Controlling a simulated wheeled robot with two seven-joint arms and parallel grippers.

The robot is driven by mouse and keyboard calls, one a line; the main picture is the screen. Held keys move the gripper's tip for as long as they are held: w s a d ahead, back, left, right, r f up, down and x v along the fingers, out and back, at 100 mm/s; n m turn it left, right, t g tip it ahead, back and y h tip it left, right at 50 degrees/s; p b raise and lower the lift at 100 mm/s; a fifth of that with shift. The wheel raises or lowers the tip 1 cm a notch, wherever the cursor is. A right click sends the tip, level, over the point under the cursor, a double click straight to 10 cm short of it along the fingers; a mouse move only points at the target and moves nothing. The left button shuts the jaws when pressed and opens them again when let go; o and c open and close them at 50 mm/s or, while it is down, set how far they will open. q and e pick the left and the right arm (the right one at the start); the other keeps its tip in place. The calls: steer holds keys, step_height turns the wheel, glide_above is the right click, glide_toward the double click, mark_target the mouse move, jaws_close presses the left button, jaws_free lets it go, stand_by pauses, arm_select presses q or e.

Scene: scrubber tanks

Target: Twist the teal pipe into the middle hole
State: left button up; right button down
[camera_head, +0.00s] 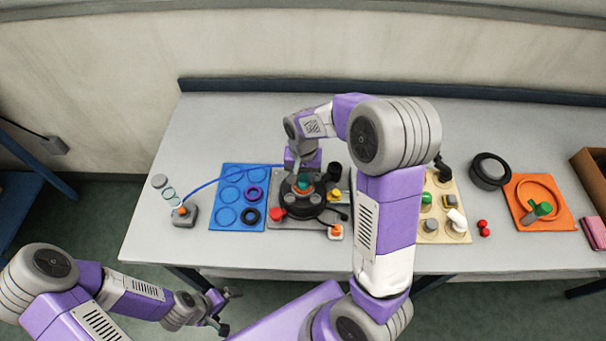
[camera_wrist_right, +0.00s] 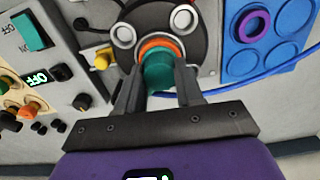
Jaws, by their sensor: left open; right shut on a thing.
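The teal pipe (camera_wrist_right: 160,72) shows between the fingers of my right gripper (camera_wrist_right: 158,92) in the right wrist view, with an orange ring (camera_wrist_right: 158,43) at its far end. My right gripper is shut on the pipe, over the black round fixture (camera_head: 300,205) on the table. In the head view only a little teal (camera_head: 304,180) shows below the gripper. How deep the pipe sits in the hole cannot be told. My left gripper (camera_head: 222,309) is open and empty, in front of the table's front edge, away from the fixture.
A blue mat (camera_head: 232,183) with rings lies left of the fixture, with a blue cable across it. A beige board (camera_head: 431,232) with pegs is to the right. A black round part (camera_head: 489,170) stands nearby. The table's back left is clear.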

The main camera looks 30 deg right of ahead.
jaws_free()
stand_by(0.6)
steer(key=shift+r, duration=0.2)
steer(key=shift+r+p, duration=2.9)
steer(key=shift+r, duration=0.5)
